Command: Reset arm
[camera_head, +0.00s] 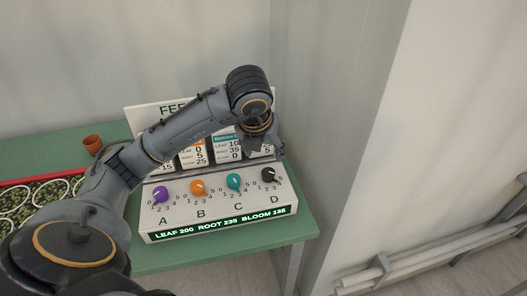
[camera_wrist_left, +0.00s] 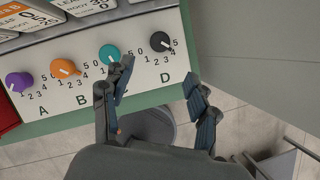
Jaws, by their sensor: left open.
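My left arm (camera_head: 190,130) reaches in from the left across the control panel (camera_head: 222,218) in the head view. Its gripper (camera_head: 258,140) hangs over the panel's right part, behind the knobs, and hides part of the cards. In the left wrist view the gripper (camera_wrist_left: 160,105) has its two fingers spread apart with nothing between them. The left finger overlaps the panel near the teal knob (camera_wrist_left: 110,54); the right finger is past the panel's front edge. The black knob (camera_wrist_left: 160,42) shows beyond the fingers. My right gripper is in neither view.
The panel stands on a green table (camera_head: 180,257), with purple (camera_head: 160,194), orange (camera_head: 198,187) and further knobs and a lit display (camera_head: 220,222). A red-edged tray (camera_head: 45,180) and small terracotta pot (camera_head: 92,144) are at left. A wall is close at right; pipes (camera_head: 430,258) run along it.

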